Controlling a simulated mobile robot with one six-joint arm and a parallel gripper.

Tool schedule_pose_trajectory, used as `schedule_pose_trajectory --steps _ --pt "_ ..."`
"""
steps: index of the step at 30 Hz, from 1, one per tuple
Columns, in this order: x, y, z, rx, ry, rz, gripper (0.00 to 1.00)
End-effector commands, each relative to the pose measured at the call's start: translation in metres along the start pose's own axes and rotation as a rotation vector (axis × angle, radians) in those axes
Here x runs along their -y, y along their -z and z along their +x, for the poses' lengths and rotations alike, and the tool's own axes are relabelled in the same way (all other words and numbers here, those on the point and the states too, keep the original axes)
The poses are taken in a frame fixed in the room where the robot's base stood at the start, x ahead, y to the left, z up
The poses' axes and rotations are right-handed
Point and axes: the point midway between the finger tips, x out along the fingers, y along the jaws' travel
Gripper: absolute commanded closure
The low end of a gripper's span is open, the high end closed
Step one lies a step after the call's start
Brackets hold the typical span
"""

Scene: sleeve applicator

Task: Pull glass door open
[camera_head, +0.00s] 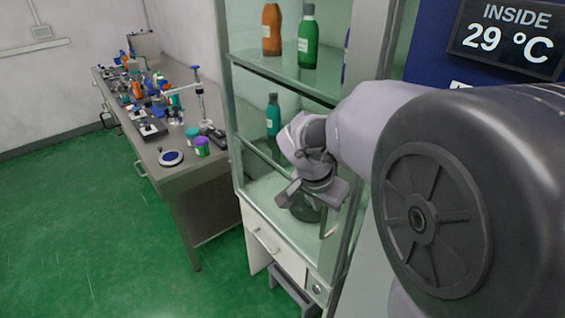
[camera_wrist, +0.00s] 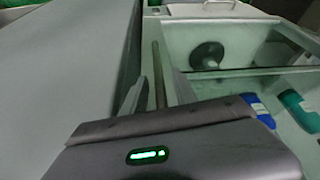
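The glass door (camera_head: 262,165) is the front of a tall cabinet and looks closed. Bottles show through it. My gripper (camera_head: 312,192) is in front of the door's right side, pointing down and toward the cabinet. In the wrist view, a thin upright bar, seemingly the door handle (camera_wrist: 158,75), runs between the two fingers of my gripper (camera_wrist: 157,95). The fingers stand apart with some room beside the bar; I see no clear grip on it. My gripper hides part of the handle in the head view.
An orange bottle (camera_head: 271,30) and green bottle (camera_head: 307,40) stand on the upper shelf, a teal bottle (camera_head: 273,115) lower down. A white drawer (camera_head: 265,240) is below. A cluttered lab bench (camera_head: 180,172) stands left. Green floor (camera_head: 90,230) is clear in front.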

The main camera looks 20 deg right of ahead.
Motion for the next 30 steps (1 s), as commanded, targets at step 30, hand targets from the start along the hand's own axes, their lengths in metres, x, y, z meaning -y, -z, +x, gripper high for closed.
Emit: schedule_pose_trajectory --steps 30 --pt "-0.0001 0.0002 0.0023 0.0 0.0 0.0 1.0"
